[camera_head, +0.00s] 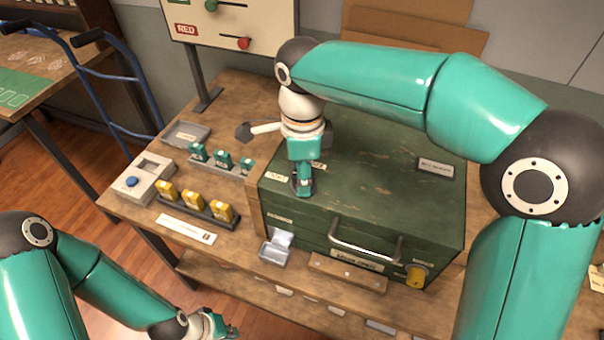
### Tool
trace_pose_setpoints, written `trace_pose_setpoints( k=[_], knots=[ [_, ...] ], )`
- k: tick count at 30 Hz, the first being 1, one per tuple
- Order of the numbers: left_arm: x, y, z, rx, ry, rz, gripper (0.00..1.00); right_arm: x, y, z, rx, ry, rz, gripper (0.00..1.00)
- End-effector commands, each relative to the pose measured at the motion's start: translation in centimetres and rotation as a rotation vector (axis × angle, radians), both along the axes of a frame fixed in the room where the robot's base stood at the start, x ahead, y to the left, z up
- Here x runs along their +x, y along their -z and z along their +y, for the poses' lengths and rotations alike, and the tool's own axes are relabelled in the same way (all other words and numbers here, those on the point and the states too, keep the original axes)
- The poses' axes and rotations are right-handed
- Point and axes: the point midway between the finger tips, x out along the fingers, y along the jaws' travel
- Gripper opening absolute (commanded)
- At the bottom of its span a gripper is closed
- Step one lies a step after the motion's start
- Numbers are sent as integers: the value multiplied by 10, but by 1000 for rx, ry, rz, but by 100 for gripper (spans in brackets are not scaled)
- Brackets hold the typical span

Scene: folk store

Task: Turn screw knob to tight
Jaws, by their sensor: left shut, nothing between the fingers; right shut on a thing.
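My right gripper (303,184) points down at the front-left part of the green box's top (385,165). It is shut on a small dark knob (294,187), which the fingers mostly hide. A small pale label (276,178) lies left of the fingers, and another (318,166) is partly visible to their right. Their print and the knob's turn position are too small or covered to read. My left gripper (215,328) is shut and empty at the bottom edge, low and away from the box.
A yellow knob (416,276) and a metal handle (365,247) are on the box's front. Left of the box are a rack of yellow pieces (195,201), a rack of green pieces (222,160) and a device with a blue button (142,180). A board with sliders (232,25) stands behind.

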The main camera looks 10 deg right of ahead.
Motion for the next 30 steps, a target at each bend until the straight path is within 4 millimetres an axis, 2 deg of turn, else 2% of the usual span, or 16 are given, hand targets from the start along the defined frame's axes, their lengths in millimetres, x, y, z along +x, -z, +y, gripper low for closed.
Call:
trace_pose_setpoints(
  k=[12,30],
  knots=[
    [0,3,0,0,0,0,0,3,-2,-1,3,259,-10,8],
    [0,3,0,0,0,0,0,2,-2,-1,3,314,-9,8]
  ],
)
